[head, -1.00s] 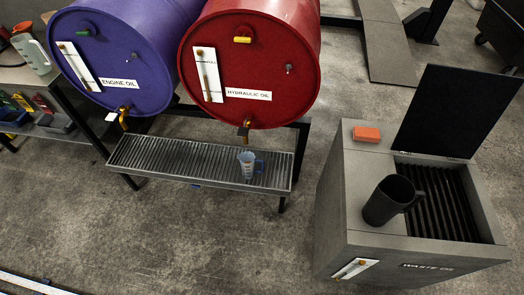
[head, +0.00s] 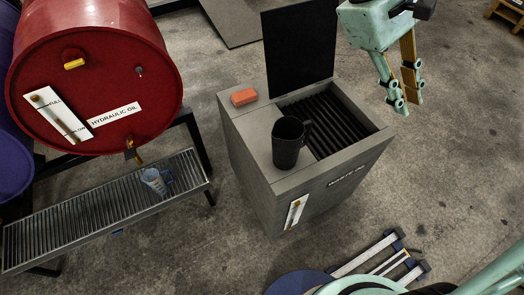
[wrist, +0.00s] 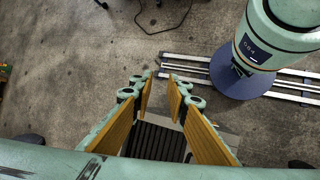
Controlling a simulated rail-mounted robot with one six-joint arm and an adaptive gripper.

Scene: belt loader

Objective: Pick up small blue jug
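The small blue jug (head: 154,181) is a clear measuring jug with a blue handle. In the head view it stands upright on the drip grate (head: 60,222) below the red hydraulic oil drum. My gripper (head: 404,108) is at the upper right of the head view, beyond the waste oil box and far from the jug. In the wrist view my gripper (wrist: 166,85) shows its yellow-padded fingers apart, with nothing between them. The jug does not show in the wrist view.
The waste oil box (head: 245,150) stands between my gripper and the grate, its black lid (head: 297,45) raised. A dark jug (head: 287,143) and an orange block (head: 244,97) sit on it. The red drum (head: 110,60) overhangs the grate's back.

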